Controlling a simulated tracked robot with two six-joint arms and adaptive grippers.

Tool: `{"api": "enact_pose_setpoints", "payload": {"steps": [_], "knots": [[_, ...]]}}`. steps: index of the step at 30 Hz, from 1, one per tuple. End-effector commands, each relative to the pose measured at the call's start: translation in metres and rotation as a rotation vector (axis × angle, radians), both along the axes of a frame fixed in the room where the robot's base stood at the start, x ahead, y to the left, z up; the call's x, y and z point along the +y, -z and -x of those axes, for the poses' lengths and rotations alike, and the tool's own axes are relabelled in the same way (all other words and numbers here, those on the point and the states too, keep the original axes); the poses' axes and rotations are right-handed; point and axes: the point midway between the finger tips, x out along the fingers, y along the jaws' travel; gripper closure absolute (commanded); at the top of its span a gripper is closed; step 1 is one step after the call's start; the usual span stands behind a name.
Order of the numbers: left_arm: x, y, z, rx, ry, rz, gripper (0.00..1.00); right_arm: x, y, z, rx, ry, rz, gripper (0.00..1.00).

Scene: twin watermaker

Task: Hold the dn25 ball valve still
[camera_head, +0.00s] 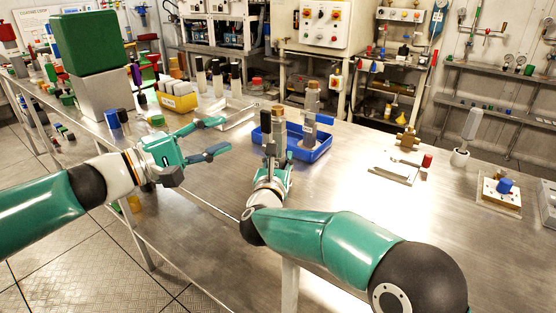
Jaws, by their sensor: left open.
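My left gripper (221,137) is open and empty above the steel bench, left of the blue tray (318,152). A grey upright fitting with a bronze-coloured top and a blue lever (312,100) stands at the tray; it looks like a ball valve, but its size cannot be read. A similar grey fitting with a bronze top (279,128) is upright just beyond my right gripper (272,158). The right fingers point away and overlap this fitting, so I cannot tell whether they touch or grip it. The fittings' lower ends are partly hidden.
A yellow bin (178,102) and a white tray (232,114) lie behind my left gripper. A brass fitting (407,139), a flat plate (394,173) and a white holder (460,157) stand to the right. The bench between the plate and my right arm is clear.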

Motion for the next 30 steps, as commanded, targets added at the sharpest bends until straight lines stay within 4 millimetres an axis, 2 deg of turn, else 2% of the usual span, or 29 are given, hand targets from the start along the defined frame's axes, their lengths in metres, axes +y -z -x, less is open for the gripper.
{"api": "enact_pose_setpoints", "payload": {"steps": [1,5,19,20,22,23,30], "knots": [[0.0001,-0.0001,0.0001,0.0,0.0,0.0,0.58,0.0003,0.0001,0.0001,0.0,-0.001,0.0,0.8],[0.0002,-0.0001,0.0001,0.0,0.0,0.0,0.58,0.0004,0.0001,0.0002,0.0,-0.001,0.0,1.0],[0.0002,-0.0001,0.0,0.0,0.0,0.0,0.58,0.0006,0.0003,0.0003,0.001,-0.001,0.0,1.0],[0.0002,-0.0001,0.0,0.0,0.0,0.0,0.58,0.0005,0.0003,0.0003,0.001,-0.001,0.0,0.86],[0.0002,-0.0001,0.0,0.0,0.0,0.0,0.58,0.0004,0.0002,0.0002,0.0,0.0,0.0,0.98],[0.0002,-0.0001,0.0,0.0,0.0,0.0,0.58,0.0003,0.0002,0.0002,0.0,0.0,0.0,1.0],[0.0002,-0.0001,0.0,0.0,0.0,0.0,0.58,0.0,0.0,0.0002,0.0,0.0,0.0,1.0]]}}
